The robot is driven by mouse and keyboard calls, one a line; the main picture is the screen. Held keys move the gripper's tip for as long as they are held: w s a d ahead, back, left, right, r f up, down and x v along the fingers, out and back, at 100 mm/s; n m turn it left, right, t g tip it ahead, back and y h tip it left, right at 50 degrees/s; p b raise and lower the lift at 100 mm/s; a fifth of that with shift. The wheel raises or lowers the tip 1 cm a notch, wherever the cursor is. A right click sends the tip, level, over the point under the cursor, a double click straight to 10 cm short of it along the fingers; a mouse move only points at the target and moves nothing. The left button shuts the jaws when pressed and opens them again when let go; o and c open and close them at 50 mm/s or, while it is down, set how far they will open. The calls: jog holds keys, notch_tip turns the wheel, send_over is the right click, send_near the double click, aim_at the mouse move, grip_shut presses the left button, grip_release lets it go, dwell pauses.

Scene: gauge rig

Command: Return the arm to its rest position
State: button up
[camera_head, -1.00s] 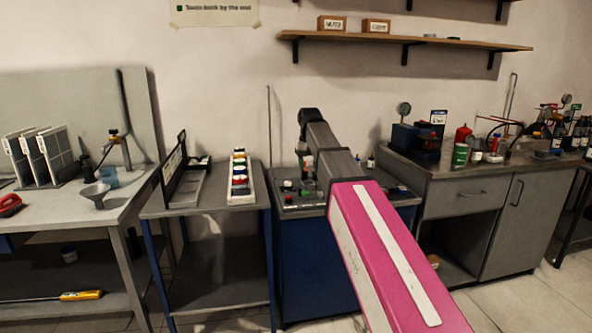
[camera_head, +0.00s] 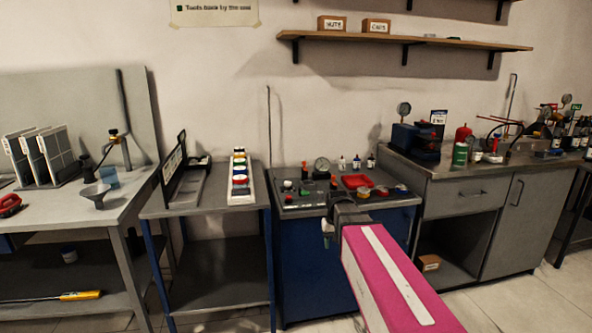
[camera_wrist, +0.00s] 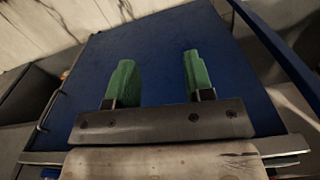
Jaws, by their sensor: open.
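My gripper (camera_wrist: 156,78) has two green fingers spread apart with nothing between them in the wrist view. Behind the fingers is the blue front of the middle cabinet (camera_wrist: 155,55). In the head view my pink arm link reaches in from the lower right. The arm's dark end and a bit of green finger (camera_head: 328,241) hang in front of the blue cabinet (camera_head: 310,262), below its top edge. Most of the gripper is hidden behind the arm there.
The cabinet top carries a round gauge (camera_head: 322,165), a red tray (camera_head: 357,181) and several small knobs. A narrow rack of coloured caps (camera_head: 240,178) stands on the table to the left. A grey counter (camera_head: 465,168) with a drawer stands to the right.

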jog(key=s+d+f, duration=0.4)
jog(key=s+f, duration=0.7)
jog(key=s, duration=0.1)
jog(key=shift+s+d+f+m, duration=0.3)
jog(key=shift+d+m, duration=0.1)
